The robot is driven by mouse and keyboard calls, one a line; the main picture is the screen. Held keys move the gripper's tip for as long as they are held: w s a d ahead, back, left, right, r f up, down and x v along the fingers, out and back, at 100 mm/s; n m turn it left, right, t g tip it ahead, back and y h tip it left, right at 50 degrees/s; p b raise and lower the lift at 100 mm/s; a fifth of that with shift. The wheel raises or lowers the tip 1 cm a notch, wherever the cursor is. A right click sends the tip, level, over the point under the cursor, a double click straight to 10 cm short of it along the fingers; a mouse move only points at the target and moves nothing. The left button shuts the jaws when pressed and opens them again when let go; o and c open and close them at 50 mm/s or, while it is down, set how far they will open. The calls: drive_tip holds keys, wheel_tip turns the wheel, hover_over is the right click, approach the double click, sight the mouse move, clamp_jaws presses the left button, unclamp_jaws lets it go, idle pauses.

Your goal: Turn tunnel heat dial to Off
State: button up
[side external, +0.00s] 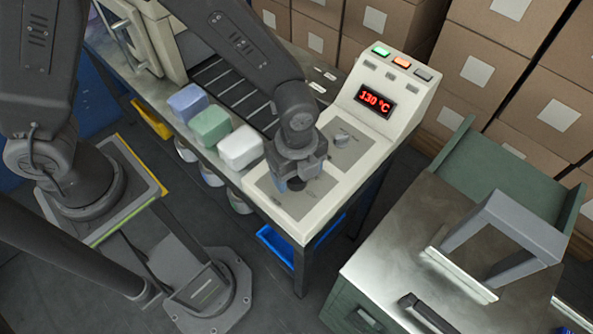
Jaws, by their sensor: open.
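The control console (370,138) is a cream box with a sloped face and a red display (375,101) reading 130 °C. A small grey dial (342,139) sits on a grey plate on its flat top, to the right of my wrist. My gripper (295,184) points down over the nearer grey plate (285,205) of the console. It is open, and its fingers are mostly hidden by my wrist. Whatever lies directly beneath it is hidden, so I cannot tell whether it touches anything. The plate markings are too small to read.
Blue, green and white blocks (240,147) stand left of the console, beside a dark slatted conveyor (232,88). Green, orange and grey buttons (402,62) top the console. A metal-topped cabinet (400,262) with a grey bracket (510,235) stands at right. Cartons (480,70) are stacked behind.

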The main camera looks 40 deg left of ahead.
drive_tip(key=shift+f, duration=0.3)
drive_tip(key=shift+c, duration=0.4)
drive_tip(key=c, duration=0.8)
drive_tip(key=shift+c, duration=0.2)
drive_tip(key=n, duration=1.1)
drive_tip(key=shift+n, duration=0.4)
